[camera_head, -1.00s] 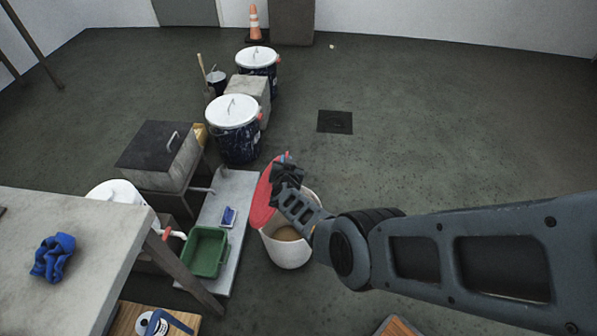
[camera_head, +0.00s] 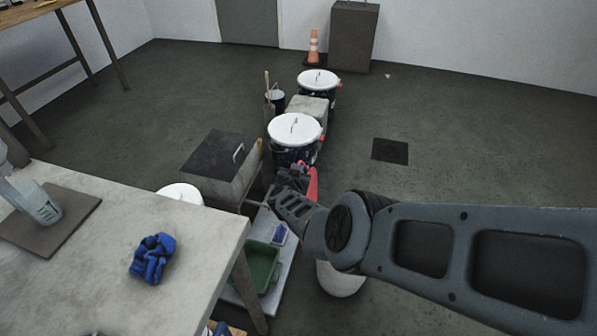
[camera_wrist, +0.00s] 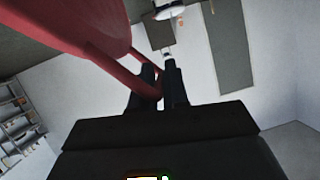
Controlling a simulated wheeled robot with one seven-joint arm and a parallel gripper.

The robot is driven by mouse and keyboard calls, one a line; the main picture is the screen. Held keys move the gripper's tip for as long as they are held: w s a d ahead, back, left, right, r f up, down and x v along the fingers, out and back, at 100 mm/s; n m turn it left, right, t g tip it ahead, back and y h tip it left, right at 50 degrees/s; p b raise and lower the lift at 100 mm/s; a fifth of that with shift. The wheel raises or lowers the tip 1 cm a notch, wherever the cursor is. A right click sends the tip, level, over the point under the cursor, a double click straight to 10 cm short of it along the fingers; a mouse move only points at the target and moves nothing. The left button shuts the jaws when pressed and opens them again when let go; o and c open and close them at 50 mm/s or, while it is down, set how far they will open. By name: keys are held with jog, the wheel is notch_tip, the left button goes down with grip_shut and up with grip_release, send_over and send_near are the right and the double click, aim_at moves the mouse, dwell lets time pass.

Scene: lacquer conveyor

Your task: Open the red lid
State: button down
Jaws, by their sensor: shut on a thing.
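The red lid (camera_head: 313,186) stands nearly edge-on beside my gripper in the head view, swung up steeply. My gripper (camera_head: 292,172) is shut on its red handle. In the wrist view, the lid (camera_wrist: 75,30) fills the upper left, and its handle runs between the fingertips of my gripper (camera_wrist: 160,80). The white bucket (camera_head: 341,281) stands on the floor, mostly hidden behind my arm. Its opening is hidden, and I cannot tell whether the lid still touches its rim.
Two dark drums with white lids (camera_head: 296,128) stand behind my gripper. A grey box (camera_head: 218,160) with a dark top is left of it. A green tray (camera_head: 262,265) and a table (camera_head: 200,240) with a blue cloth (camera_head: 152,258) are nearer.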

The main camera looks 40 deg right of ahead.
jog(key=shift+w+a, duration=0.15)
jog(key=shift+w, duration=0.05)
dwell(0.3)
jog(key=c, duration=1.2)
grip_release()
